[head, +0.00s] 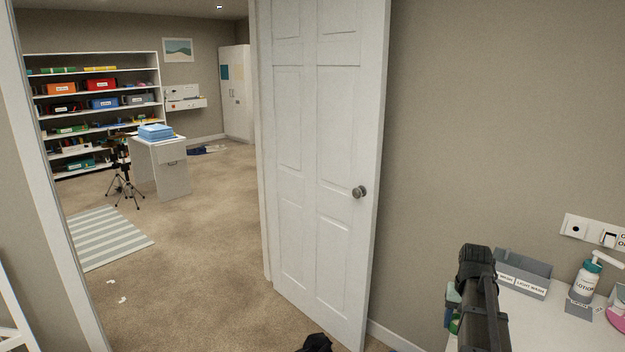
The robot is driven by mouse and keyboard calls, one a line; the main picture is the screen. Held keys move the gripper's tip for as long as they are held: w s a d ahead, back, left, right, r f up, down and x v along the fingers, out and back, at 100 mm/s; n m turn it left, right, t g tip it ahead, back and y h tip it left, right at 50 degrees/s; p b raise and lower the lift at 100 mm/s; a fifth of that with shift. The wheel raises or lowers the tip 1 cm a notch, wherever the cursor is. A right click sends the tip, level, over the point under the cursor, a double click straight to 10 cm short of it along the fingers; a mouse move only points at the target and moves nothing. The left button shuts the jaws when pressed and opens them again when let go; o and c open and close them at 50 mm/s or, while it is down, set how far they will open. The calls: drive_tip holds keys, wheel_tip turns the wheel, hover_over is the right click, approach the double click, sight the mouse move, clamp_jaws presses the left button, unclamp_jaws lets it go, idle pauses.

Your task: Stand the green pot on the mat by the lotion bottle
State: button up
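The lotion bottle (586,281) stands on the white counter at the lower right. It is white with a teal collar, a pump top and a "LOTION" label. A small grey piece with a label (579,308) is in front of it; I cannot tell whether this is part of a mat. A small green item (454,325) shows at the counter's left edge, mostly hidden behind my dark arm; I cannot tell whether it is the green pot. No gripper fingers can be made out.
A grey labelled bin (523,273) and a pink item (616,312) are on the counter (545,330). A white door (325,160) stands open to a room with shelves (95,110), a desk (172,175), a tripod (123,187) and a striped rug (110,238). Carpet between is mostly clear.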

drive_tip(key=w+a+n, duration=0.2)
drive_tip(key=a, duration=1)
drive_tip(key=w+a+n, duration=0.1)
drive_tip(key=a+n, duration=0.1)
drive_tip(key=a, duration=1.1)
drive_tip(key=shift+w+a+f+n, duration=0.25)
drive_tip(key=shift+w+n, duration=0.1)
drive_tip(key=shift+n, duration=0.05)
drive_tip(key=shift+d, duration=0.1)
drive_tip(key=s+d+r+m, duration=0.1)
drive_tip(key=s+d+m, duration=0.4)
drive_tip(key=d, duration=1.7)
drive_tip(key=s+d+r+m, duration=0.15)
drive_tip(key=s+d, duration=0.55)
drive_tip(key=d, duration=1.4)
drive_tip(key=s+d+r+m, duration=0.1)
drive_tip(key=s+d+m, duration=0.5)
drive_tip(key=d, duration=1.6)
drive_tip(key=w+d+n, duration=0.2)
drive_tip(key=d+n, duration=0.2)
drive_tip(key=d, duration=0.2)
drive_tip(key=shift+m, duration=0.25)
drive_tip(key=shift+w+a+f, duration=0.1)
drive_tip(key=shift+f, duration=2.05)
drive_tip(key=shift+a+f, duration=0.1)
drive_tip(key=shift+f, duration=2.05)
drive_tip(key=shift+f, duration=0.1)
drive_tip(key=o, duration=1)
